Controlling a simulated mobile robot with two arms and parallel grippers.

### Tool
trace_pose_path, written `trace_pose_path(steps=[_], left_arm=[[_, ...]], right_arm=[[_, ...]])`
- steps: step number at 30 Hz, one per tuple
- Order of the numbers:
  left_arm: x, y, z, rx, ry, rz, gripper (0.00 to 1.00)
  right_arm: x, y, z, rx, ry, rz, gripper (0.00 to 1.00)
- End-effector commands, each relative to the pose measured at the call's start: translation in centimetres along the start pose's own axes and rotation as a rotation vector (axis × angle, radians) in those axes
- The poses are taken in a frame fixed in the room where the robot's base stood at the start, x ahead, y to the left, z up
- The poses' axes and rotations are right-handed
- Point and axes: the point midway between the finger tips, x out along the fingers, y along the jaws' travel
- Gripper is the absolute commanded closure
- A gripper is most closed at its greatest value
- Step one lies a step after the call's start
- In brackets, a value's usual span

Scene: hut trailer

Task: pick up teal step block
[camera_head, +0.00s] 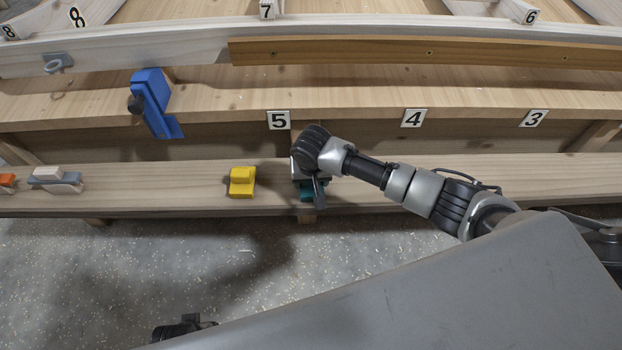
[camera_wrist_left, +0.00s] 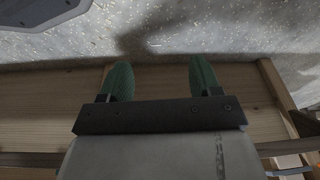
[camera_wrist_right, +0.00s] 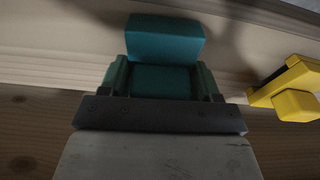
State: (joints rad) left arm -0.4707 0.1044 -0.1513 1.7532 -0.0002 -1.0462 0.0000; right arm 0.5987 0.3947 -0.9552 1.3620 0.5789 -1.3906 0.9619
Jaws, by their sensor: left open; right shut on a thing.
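The teal step block (camera_head: 306,195) is on the front wooden ledge below the number 5 tag, partly hidden by my right gripper (camera_head: 308,182). In the right wrist view the teal block (camera_wrist_right: 165,42) shows its raised step, with its lower part between the two green fingers. My right gripper (camera_wrist_right: 163,82) is shut on it. I cannot tell whether the block is clear of the ledge. My left gripper (camera_wrist_left: 161,78) is open in the left wrist view, with nothing between its fingers.
A yellow step block (camera_head: 241,183) sits left of the teal one on the wooden ledge (camera_head: 130,201). A grey and white block (camera_head: 56,181) and an orange block (camera_head: 6,182) are farther left. Ledge between grey and yellow blocks is clear.

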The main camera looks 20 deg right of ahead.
Motion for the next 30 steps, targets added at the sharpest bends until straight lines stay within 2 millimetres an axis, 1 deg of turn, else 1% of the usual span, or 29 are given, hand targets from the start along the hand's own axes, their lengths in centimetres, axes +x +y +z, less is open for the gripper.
trace_pose_path(steps=[3,8,11,18,22,24,27,30], left_arm=[[0.1,0.0,0.1,0.000,0.000,0.000,0.36],[2.0,0.1,1.5,0.002,-0.020,0.002,0.36],[3.3,0.2,2.7,0.004,-0.031,0.003,0.36],[6.5,0.4,6.6,0.011,-0.058,0.007,0.36],[7.7,0.5,8.6,0.014,-0.070,0.008,0.36],[8.1,0.5,9.4,0.015,-0.075,0.009,0.36],[8.5,0.5,10.2,0.016,-0.077,0.009,0.36],[8.7,0.5,10.7,0.017,-0.080,0.009,0.36]], right_arm=[[-0.7,0.0,-0.1,0.000,0.001,-0.002,0.80],[-2.3,0.0,-0.4,0.000,0.002,-0.002,0.80],[-4.1,0.0,-0.7,0.001,0.002,-0.003,0.80],[-7.5,5.4,-0.2,0.003,0.001,0.003,0.80],[-9.0,8.1,0.0,0.001,0.000,0.003,0.80],[-9.8,9.2,0.1,0.002,0.000,0.002,0.80],[-10.4,10.4,0.1,0.002,0.001,0.002,0.80],[-10.9,11.1,0.2,0.000,0.000,0.000,0.80]])
